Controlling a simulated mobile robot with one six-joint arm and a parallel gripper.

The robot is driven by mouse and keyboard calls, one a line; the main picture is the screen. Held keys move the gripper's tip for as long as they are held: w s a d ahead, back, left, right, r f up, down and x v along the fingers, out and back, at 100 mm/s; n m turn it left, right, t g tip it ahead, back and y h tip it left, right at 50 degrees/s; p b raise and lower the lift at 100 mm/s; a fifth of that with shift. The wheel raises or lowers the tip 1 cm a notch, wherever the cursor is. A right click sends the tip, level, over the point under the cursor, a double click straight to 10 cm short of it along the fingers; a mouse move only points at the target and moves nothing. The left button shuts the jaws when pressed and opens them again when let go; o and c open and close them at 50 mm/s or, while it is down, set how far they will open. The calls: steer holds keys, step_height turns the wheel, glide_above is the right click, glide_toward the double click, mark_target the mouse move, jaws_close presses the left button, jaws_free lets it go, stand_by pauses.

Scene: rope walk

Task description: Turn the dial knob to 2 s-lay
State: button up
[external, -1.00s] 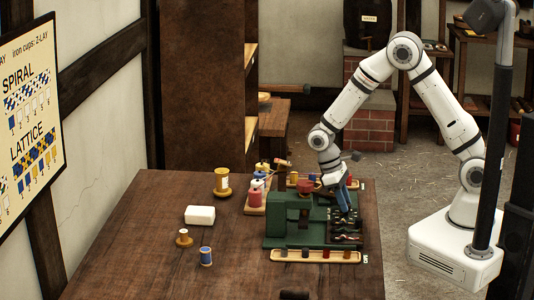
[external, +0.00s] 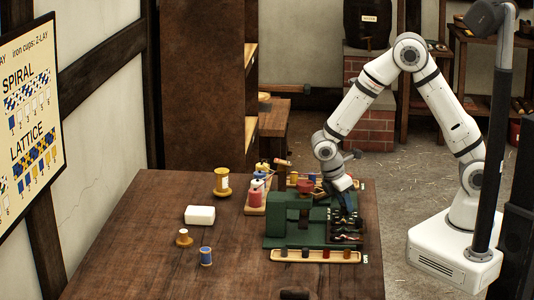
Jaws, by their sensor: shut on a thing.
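The green machine (external: 289,218) stands on the right part of the dark wooden table. My gripper (external: 349,217) points down at the machine's right side, over a dark panel (external: 346,236) with small metallic parts. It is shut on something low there. The dial knob cannot be made out; the fingers and the small scale hide it, and its setting cannot be read.
A wooden tray (external: 268,256) with several small spools lies along the machine's front. The table's left front is clear.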

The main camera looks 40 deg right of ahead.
mark_target(336, 217)
steer(key=shift+n, duration=0.3)
stand_by(0.4)
steer(key=o, duration=1)
steer(key=shift+c, duration=0.2)
steer(key=v, duration=0.8)
steer(key=shift+s, duration=0.1)
